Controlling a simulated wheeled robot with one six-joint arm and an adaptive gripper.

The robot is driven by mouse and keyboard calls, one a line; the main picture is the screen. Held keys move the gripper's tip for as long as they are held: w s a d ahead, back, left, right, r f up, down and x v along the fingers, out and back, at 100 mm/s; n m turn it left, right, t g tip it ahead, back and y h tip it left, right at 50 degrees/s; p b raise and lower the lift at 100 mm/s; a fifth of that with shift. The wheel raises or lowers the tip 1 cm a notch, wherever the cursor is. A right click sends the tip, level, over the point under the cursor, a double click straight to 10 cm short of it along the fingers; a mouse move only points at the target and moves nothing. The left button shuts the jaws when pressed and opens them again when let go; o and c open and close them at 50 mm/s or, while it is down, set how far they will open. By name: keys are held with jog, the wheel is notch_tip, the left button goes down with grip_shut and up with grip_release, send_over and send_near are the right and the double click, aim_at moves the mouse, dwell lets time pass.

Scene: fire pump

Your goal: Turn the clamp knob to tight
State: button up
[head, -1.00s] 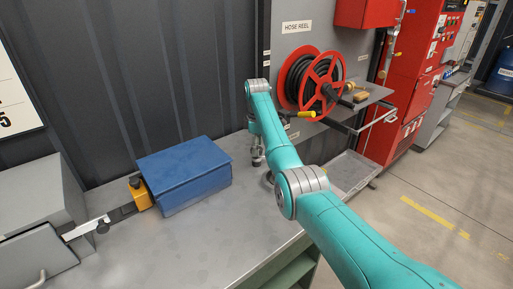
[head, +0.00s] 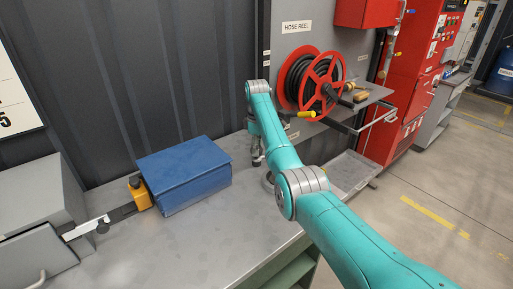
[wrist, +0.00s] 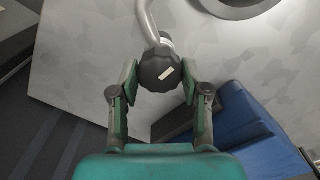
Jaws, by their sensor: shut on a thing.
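A black faceted knob (wrist: 160,69) with a cream mark on its face sits at the end of a curved grey pipe (wrist: 147,18) in the wrist view. My gripper (wrist: 158,82) has its two green fingers on either side of this knob and is shut on it. The mark is tilted, rising to the right. In the head view my gripper (head: 257,157) points down near the back of the bench, right of the blue box. The knob is too small and covered to make out there.
The blue box (head: 185,172) stands on the grey bench (head: 205,245). Left of it are a yellow block (head: 140,195), a bar with a small black knob (head: 102,227) and a grey cabinet (head: 40,200). A red hose reel (head: 322,82) is behind on the right.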

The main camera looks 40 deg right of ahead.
jog(key=m, duration=0.3)
jog(key=shift+m, duration=0.4)
jog(key=m, duration=0.4)
jog(key=shift+m, duration=0.3)
jog(key=m, duration=0.4)
jog(key=shift+m, duration=0.3)
jog(key=m, duration=1.3)
jog(key=shift+m, duration=0.3)
jog(key=m, duration=0.8)
jog(key=shift+m, duration=0.3)
